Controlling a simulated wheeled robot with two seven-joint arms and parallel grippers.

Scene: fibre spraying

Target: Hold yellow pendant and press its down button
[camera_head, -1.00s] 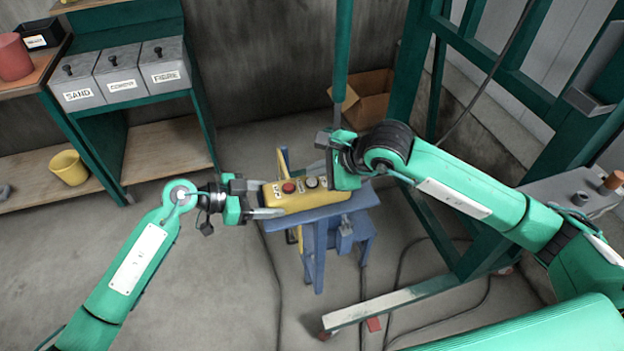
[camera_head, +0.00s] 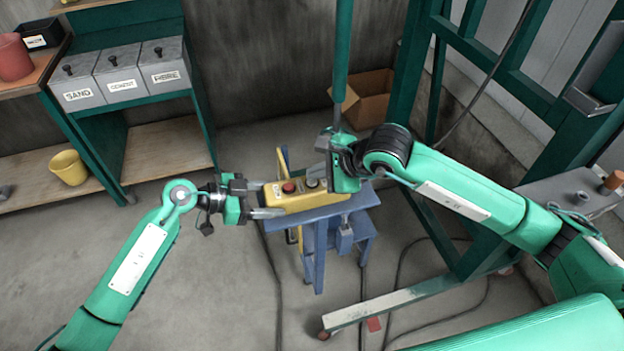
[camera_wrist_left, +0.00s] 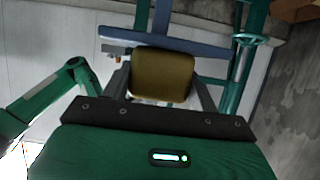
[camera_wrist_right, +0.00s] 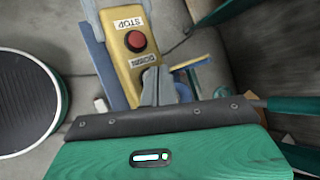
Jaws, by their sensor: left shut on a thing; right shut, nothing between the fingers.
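The yellow pendant (camera_head: 300,198) lies on a small blue stand, with a red button (camera_head: 289,187) on its top face. My left gripper (camera_head: 268,200) is shut on the pendant's left end; in the left wrist view that end (camera_wrist_left: 162,77) sits between the two fingers. My right gripper (camera_wrist_right: 158,85) is shut and empty, its fingertips over the pendant's face beside the DOWN label (camera_wrist_right: 143,61). The fingertips hide the spot below that label, and I cannot tell whether they touch it. The STOP label (camera_wrist_right: 128,24) and the red button are clear.
The blue stand (camera_head: 318,222) is under the pendant. A green frame (camera_head: 405,95) stands behind and right, with a cardboard box (camera_head: 372,100) on the floor. Bins (camera_head: 120,75) and a yellow bucket (camera_head: 69,167) are at left. Cables cross the floor.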

